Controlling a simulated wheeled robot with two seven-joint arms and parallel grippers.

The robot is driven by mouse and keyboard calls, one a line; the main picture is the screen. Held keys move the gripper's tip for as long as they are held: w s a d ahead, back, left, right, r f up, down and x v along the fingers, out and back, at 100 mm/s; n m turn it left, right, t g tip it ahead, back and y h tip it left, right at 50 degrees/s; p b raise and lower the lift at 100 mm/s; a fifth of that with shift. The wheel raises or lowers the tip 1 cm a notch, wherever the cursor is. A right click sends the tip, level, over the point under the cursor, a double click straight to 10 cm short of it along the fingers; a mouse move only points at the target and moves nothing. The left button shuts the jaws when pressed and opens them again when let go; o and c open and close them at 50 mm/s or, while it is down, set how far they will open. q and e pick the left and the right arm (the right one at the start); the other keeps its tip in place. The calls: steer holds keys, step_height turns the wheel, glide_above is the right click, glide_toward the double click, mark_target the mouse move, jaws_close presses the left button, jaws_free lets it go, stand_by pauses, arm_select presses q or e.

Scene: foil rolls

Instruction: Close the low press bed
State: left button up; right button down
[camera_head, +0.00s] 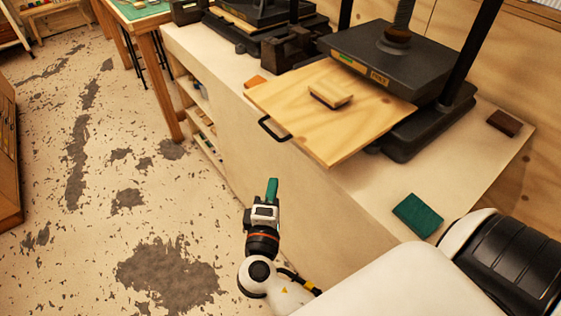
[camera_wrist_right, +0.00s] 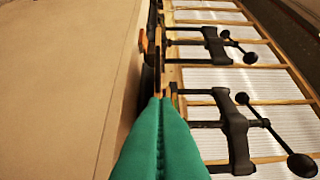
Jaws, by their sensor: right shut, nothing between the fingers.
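The low press bed (camera_head: 340,132) is a light wooden board sticking well out from under the dark press plate (camera_head: 372,62), over the bench edge. Its black loop handle (camera_head: 266,131) is on the near left edge, and a small wooden block (camera_head: 331,93) lies on the board. My right gripper (camera_head: 272,183), with green fingers, is shut and empty. In the head view it appears below the handle and apart from it, in front of the bench. Its shut fingers also show in the right wrist view (camera_wrist_right: 160,103). My left gripper is out of view.
The pale bench (camera_head: 365,185) carries a green pad (camera_head: 418,215), a dark brown block (camera_head: 503,122) and another dark press (camera_head: 265,20) further back. Open floor (camera_head: 110,235) lies to the left. The wrist view shows white ribbed panels with black clamp-like parts (camera_wrist_right: 235,130).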

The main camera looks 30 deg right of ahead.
steer(key=p, duration=0.4)
glide_toward(294, 138)
steer(key=w, duration=0.4)
steer(key=shift+w+r, duration=0.25)
steer(key=shift+r, duration=0.05)
steer(key=d+p, duration=0.1)
steer(key=d, duration=0.1)
steer(key=shift+d+f, duration=0.1)
steer(key=shift+d, duration=0.15)
steer(key=shift+d+f, duration=0.1)
steer(key=shift+d, duration=0.55)
